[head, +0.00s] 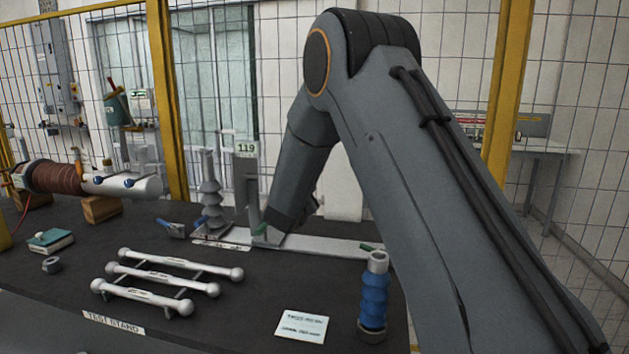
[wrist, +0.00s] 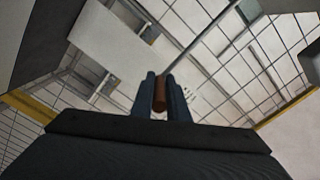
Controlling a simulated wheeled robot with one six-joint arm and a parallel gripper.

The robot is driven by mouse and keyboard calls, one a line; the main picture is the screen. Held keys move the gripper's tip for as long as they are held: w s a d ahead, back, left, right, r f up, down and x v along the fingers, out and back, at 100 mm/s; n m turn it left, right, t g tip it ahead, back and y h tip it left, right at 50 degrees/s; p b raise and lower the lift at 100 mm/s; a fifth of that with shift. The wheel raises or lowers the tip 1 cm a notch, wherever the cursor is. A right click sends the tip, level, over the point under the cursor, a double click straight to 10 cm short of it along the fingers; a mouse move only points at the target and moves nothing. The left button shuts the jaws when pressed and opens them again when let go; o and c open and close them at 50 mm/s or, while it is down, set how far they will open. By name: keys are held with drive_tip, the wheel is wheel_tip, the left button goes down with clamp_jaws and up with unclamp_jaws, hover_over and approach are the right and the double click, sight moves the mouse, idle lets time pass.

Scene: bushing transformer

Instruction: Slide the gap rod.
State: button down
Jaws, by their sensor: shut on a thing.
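In the wrist view my gripper (wrist: 161,92) is shut on a short brown rod-like piece (wrist: 160,96), seen nearly end-on between its two dark blue fingers. I cannot tell how long it is or what it joins. In the head view my arm reaches down behind the table's middle, and the fingertips and the held piece do not show clearly. The arm's end is near a grey post marked 119 (head: 246,178) and a pale flat rail (head: 330,246) with small green parts. A grey ribbed insulator (head: 211,198) stands upright left of the post.
Three white ball-ended rods (head: 165,277) lie on the dark table. A blue insulator (head: 374,295) stands at its right front, beside a white card (head: 302,325). A teal box (head: 50,240), a nut (head: 52,264) and a brown-wound cylinder (head: 65,178) are left. Yellow-framed mesh fencing stands behind.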

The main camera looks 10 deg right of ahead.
drive_tip(key=shift+f, duration=0.25)
drive_tip(key=c, duration=1.8)
unclamp_jaws()
drive_tip(key=shift+c, duration=0.2)
drive_tip(key=shift+o, duration=0.4)
drive_tip(key=shift+r, duration=0.1)
drive_tip(key=b+v, duration=0.2)
drive_tip(key=v, duration=0.6)
